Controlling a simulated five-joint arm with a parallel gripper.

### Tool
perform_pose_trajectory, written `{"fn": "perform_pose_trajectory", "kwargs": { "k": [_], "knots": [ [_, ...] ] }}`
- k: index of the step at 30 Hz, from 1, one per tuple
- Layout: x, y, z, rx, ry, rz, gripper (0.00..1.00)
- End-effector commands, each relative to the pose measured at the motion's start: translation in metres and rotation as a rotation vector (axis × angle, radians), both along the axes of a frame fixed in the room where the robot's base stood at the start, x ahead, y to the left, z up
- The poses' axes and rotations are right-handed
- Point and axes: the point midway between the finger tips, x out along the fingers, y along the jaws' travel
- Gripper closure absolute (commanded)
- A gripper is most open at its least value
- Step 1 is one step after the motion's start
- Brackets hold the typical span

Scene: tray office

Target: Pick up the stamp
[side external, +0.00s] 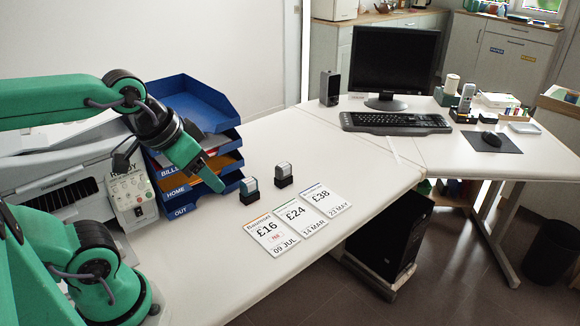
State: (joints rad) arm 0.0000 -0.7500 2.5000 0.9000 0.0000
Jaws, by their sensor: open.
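Two small stamps stand upright on the white desk. The nearer stamp (249,189) has a teal-grey top and a dark base. The other stamp (283,175) stands just behind it to the right, with a grey top and a black base. My gripper (216,183) is to the left of both stamps, in front of the blue tray stack, pointing down to the right. It is open and apart from both stamps, with nothing seen in it. Its second finger is hard to make out from this side.
The blue letter trays (197,101) stand close behind my gripper, and a printer (60,170) is to the left. Three price cards (298,217) lie in front of the stamps. The desk right of the stamps is clear up to the keyboard (395,123).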

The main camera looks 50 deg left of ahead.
Motion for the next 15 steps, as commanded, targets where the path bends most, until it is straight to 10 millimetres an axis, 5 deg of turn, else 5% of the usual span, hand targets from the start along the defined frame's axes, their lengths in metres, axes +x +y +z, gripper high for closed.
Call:
{"fn": "perform_pose_trajectory", "kwargs": {
  "k": [8,15],
  "knots": [
    [0.004,0.001,0.002,0.002,0.006,0.001,0.44],
    [0.027,0.006,0.011,0.009,0.044,0.006,0.44]
  ]
}}
